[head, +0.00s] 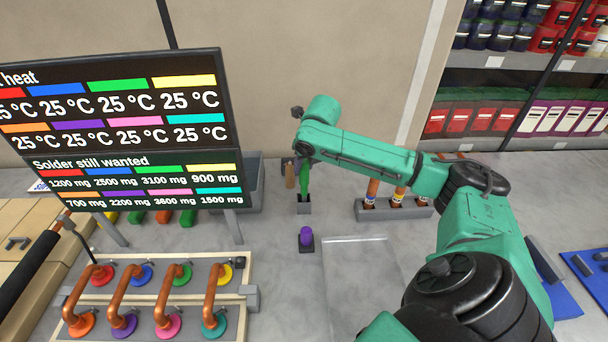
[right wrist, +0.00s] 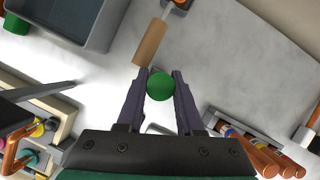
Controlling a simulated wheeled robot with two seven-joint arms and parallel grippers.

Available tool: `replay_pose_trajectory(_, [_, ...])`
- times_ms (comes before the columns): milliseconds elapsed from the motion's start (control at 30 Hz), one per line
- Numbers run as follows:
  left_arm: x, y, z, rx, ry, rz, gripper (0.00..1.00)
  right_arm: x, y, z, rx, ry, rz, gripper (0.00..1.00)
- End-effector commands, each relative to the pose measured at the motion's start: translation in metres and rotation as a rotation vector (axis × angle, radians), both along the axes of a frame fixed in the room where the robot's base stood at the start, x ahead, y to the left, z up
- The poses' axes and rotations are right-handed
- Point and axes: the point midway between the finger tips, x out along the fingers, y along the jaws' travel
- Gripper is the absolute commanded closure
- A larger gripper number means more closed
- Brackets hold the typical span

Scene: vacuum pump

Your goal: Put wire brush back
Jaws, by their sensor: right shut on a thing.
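My right gripper (head: 304,163) is shut on the top of an upright green handle (head: 305,180), which I take to be the wire brush. The handle's round green end (right wrist: 160,86) shows between the two fingers in the right wrist view. Its lower end meets a small grey square holder (head: 304,208) on the bench. The bristles are hidden, and I cannot tell how deep it sits in the holder. My left gripper is not in view.
A wooden handle (head: 290,175) is close on the left, also in the wrist view (right wrist: 150,42).

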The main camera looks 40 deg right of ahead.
Motion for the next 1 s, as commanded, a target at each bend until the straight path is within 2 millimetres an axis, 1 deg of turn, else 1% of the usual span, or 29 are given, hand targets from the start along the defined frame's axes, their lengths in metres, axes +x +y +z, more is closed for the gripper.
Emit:
replay_pose_trajectory(33, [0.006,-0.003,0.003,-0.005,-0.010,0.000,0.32,-0.002,0.000,-0.009,0.001,0.008,0.001,1.00])
replay_pose_trajectory(100, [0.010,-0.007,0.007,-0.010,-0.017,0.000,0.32,-0.002,0.000,-0.023,0.001,0.007,0.000,1.00])
replay_pose_trajectory(200, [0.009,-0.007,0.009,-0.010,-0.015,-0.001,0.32,-0.002,0.001,-0.039,0.001,0.006,0.001,1.00])
replay_pose_trajectory(467, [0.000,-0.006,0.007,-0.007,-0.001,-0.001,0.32,-0.001,0.000,-0.041,0.000,0.002,0.001,1.00])
replay_pose_trajectory(500, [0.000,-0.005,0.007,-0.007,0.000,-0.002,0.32,-0.001,0.000,-0.042,0.000,0.003,0.001,0.57])
replay_pose_trajectory(567, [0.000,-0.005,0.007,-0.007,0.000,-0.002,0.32,-0.001,0.000,-0.042,0.000,0.003,0.001,0.34])
replay_pose_trajectory(867, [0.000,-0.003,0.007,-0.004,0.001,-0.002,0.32,-0.001,0.000,-0.041,0.000,0.003,0.001,0.34])
replay_pose_trajectory(967, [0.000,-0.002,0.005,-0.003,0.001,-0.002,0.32,-0.003,0.000,-0.034,-0.001,0.001,0.001,0.34])
replay_pose_trajectory(1000, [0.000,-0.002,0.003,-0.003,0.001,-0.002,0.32,-0.005,0.000,-0.028,-0.002,0.000,0.000,0.34])
